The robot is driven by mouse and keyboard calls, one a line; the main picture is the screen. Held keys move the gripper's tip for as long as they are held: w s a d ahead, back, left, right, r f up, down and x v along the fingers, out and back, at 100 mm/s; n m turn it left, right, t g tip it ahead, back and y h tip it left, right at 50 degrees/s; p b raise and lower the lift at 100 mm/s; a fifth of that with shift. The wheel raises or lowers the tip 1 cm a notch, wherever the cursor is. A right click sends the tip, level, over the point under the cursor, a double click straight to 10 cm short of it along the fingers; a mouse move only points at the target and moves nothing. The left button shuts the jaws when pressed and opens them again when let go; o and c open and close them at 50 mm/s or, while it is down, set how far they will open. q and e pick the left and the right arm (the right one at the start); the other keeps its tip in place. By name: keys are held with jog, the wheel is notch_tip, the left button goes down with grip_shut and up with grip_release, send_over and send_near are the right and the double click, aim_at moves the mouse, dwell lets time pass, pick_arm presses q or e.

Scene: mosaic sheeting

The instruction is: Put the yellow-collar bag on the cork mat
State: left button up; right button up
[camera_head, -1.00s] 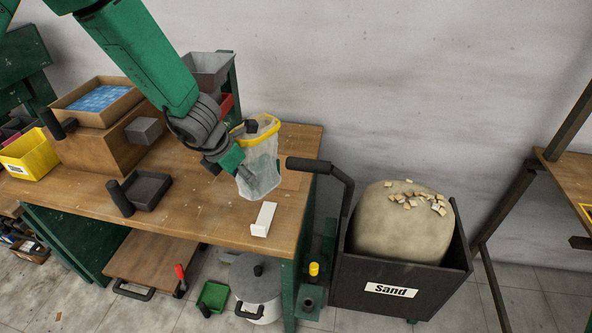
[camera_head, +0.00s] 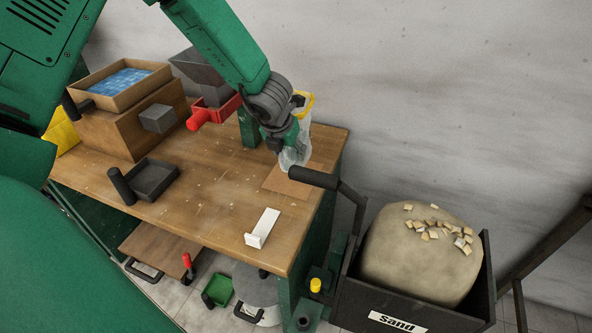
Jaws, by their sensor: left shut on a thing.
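The yellow-collar bag (camera_head: 297,150) is a clear plastic bag with a yellow rim at its top. My left gripper (camera_head: 291,138) is shut on it at the far right end of the workbench. The bag hangs upright, partly hidden by the gripper. The cork mat (camera_head: 288,184) is a flat tan rectangle on the bench top near its right edge. The bag's bottom is over the mat's far part; I cannot tell whether it touches. My right gripper is not in view.
A black cart handle (camera_head: 313,178) juts close to the mat's right side. A white L-shaped piece (camera_head: 262,228) lies on the bench in front of the mat. A dark tray (camera_head: 152,180) and a red scoop (camera_head: 212,112) are to the left. The sand cart (camera_head: 485,275) stands right.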

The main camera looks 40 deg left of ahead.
aim_at(284, 166)
pick_arm(q)
jog(key=f, duration=0.2)
jog(key=a+f, duration=0.1)
jog(key=f, duration=0.1)
jog(key=a+f+b, duration=0.1)
jog(key=f, duration=0.1)
jog(key=shift+w+f, duration=0.1)
jog(key=shift+w, duration=0.05)
jog(key=shift+f, duration=0.1)
jog(key=shift+d+r, duration=0.2)
jog(key=shift+d, duration=0.3)
jog(key=shift+d+f+b, duration=0.15)
jog(key=shift+d+b, duration=0.15)
jog(key=o, duration=1.5)
jog(key=shift+o, duration=0.3)
jog(key=shift+s+a, duration=0.2)
jog(key=shift+a, duration=0.4)
jog(key=shift+p, duration=0.3)
jog(key=p+v, duration=0.1)
jog(key=v, duration=1.1)
jog(key=shift+p, duration=0.4)
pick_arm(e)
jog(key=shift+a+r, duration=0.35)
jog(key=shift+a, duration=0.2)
pick_arm(q)
jog(key=shift+w+d, duration=0.1)
jog(key=shift+d, duration=0.05)
